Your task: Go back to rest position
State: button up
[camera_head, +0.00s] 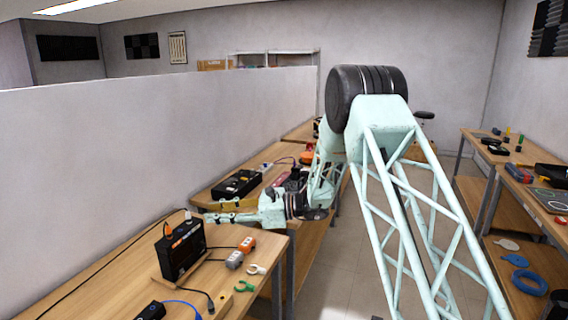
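My arm is pale mint with a lattice link, and it reaches from the lower right up to a black ribbed joint and back down to the left. My gripper (212,211) points left above the far edge of the near left table (105,275). Its two fingers look apart, with a gap and nothing seen between them, though they are small in this view. It is behind and above a black device box (181,250) with an orange plug, and appears clear of it.
An orange-and-grey connector (240,252), a green clip (244,286) and cables lie on the near left table. A black case (237,184) lies on the table beyond. A pale partition (130,140) borders the left. Shelved tables (470,150) stand right, with floor between.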

jog(key=s+d+r+n+g+h, duration=0.1)
jog(key=s+d+r+n+h, duration=0.15)
jog(key=s+d+r, duration=0.45)
jog(key=s+d+r+n+h, duration=0.2)
jog(key=s+d+r+n, duration=0.15)
jog(key=s, duration=0.85)
jog(key=s+d+r+n+g+h, duration=0.1)
jog(key=s+d+r+n+h, duration=0.3)
jog(key=s, duration=0.5)
jog(key=s+d+r+n+t+h, duration=0.1)
jog(key=s+d+n+t+h, duration=0.1)
jog(key=s+d, duration=1.3)
jog(key=s+d+r+n+t+h, duration=0.1)
jog(key=s+d+n+t+h, duration=0.2)
jog(key=s+d, duration=1.1)
jog(key=s+n+h, duration=0.1)
jog(key=h, duration=0.2)
jog(key=shift+s+d+r+n, duration=0.25)
jog(key=shift+d+n, duration=0.1)
jog(key=shift+n, duration=0.05)
